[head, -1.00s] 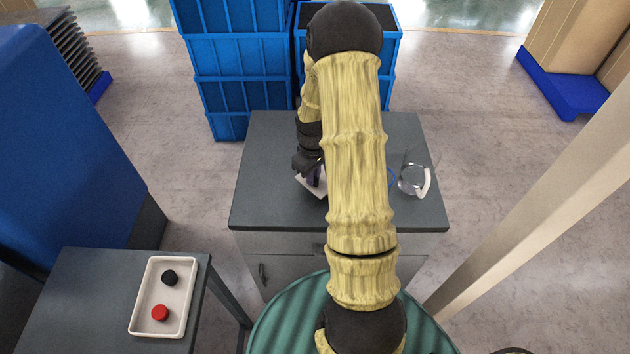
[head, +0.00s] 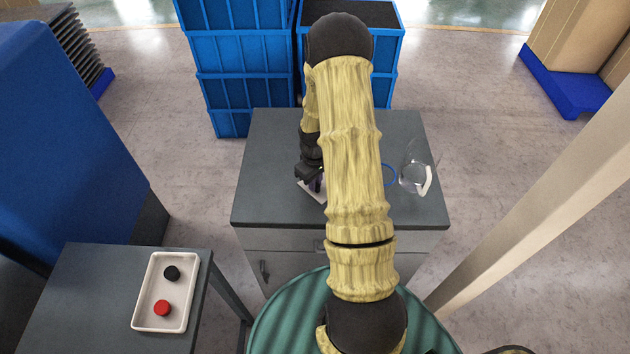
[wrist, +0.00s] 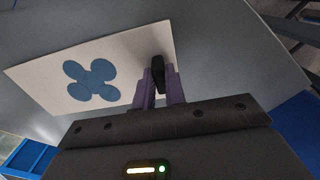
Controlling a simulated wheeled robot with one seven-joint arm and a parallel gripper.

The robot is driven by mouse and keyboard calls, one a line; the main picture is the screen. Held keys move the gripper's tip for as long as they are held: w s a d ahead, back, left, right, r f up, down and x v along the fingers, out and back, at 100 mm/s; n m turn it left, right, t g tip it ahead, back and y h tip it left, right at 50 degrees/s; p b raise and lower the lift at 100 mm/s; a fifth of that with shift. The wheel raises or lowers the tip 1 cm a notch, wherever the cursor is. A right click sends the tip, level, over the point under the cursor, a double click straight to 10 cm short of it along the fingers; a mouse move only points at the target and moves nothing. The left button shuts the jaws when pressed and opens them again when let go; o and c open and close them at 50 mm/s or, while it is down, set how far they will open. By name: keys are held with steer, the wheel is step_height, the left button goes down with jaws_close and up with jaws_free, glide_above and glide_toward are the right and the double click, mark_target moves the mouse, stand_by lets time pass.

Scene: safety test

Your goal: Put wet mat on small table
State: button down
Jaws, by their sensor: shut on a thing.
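The wet mat (wrist: 130,62) is a white sheet with a blue splash-shaped mark, seen in the wrist view. In the head view only a corner of the mat (head: 308,190) shows over the grey cabinet top (head: 275,195); my arm hides the rest. My gripper (wrist: 160,80) has purple fingers closed on a small black piece at the mat's edge. It also shows in the head view (head: 316,184), low over the cabinet. I cannot tell whether the mat touches the top. A small dark table (head: 90,295) stands at lower left.
A white tray (head: 145,323) with a black and a red round piece lies on the small table's right side; its left side is bare. Clear goggles (head: 414,180) and a blue ring (head: 390,175) lie on the cabinet. Blue crates (head: 240,90) stand behind. A pale post (head: 530,200) rises at right.

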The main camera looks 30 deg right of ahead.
steer(key=c, duration=1.5)
jaws_free()
steer(key=shift+o, duration=0.2)
step_height(320, 180, up, 12)
steer(key=b, duration=0.1)
steer(key=shift+r, duration=0.1)
steer(key=s+a+r+m+t, duration=0.1)
steer(key=s+a+r, duration=0.3)
steer(key=s+a, duration=0.2)
steer(key=s+a+r+m+t, duration=0.1)
steer(key=s+a+r, duration=0.2)
steer(key=s+a, duration=0.4)
steer(key=a, duration=0.3)
steer(key=shift+r+m+t, duration=0.3)
steer(key=shift+r, duration=0.1)
